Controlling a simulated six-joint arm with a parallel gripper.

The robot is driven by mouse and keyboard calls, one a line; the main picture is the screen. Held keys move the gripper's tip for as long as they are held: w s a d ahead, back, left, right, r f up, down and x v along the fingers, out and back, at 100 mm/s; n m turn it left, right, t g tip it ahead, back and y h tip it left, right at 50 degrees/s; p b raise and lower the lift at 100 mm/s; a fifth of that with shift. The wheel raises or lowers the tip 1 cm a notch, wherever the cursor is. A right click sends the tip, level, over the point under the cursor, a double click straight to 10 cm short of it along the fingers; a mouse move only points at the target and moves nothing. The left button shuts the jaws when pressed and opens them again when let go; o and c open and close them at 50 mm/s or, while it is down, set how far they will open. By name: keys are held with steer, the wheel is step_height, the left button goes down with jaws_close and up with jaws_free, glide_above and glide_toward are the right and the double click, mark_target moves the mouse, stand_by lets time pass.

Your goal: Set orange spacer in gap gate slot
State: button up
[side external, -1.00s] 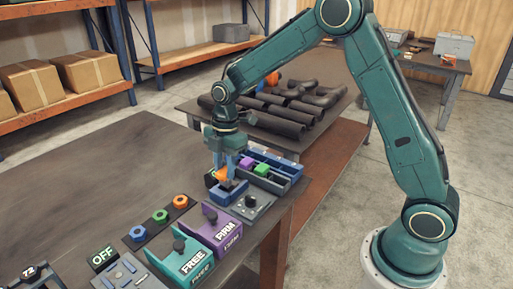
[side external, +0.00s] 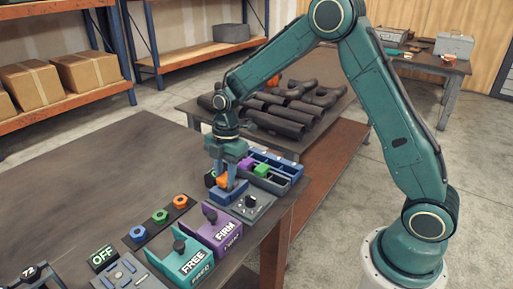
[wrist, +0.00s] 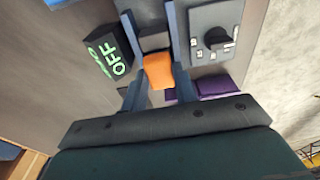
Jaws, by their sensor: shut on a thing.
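The orange spacer (side external: 223,181) is held between the fingers of my gripper (side external: 227,184), just over the blue gate block (side external: 231,196) near the table's right edge. In the wrist view the spacer (wrist: 158,71) shows as an orange block between the two blue-grey fingers (wrist: 157,62). My gripper is shut on it and points down. The fingers hide part of the gate block and its slot. I cannot tell whether the spacer's lower end is inside the slot or just above it.
A grey dial panel (side external: 250,206) is in front, with purple FIRM (side external: 222,229) and teal FREE (side external: 183,261) blocks beyond. An OFF display (wrist: 108,50) stands beside the gate.

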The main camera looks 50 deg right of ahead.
mark_target(225, 176)
steer(key=shift+f, duration=0.55)
stand_by(0.7)
steer(key=o, duration=1.6)
steer(key=shift+c, duration=0.2)
steer(key=shift+w+r, duration=0.1)
steer(key=shift+r, duration=3.45)
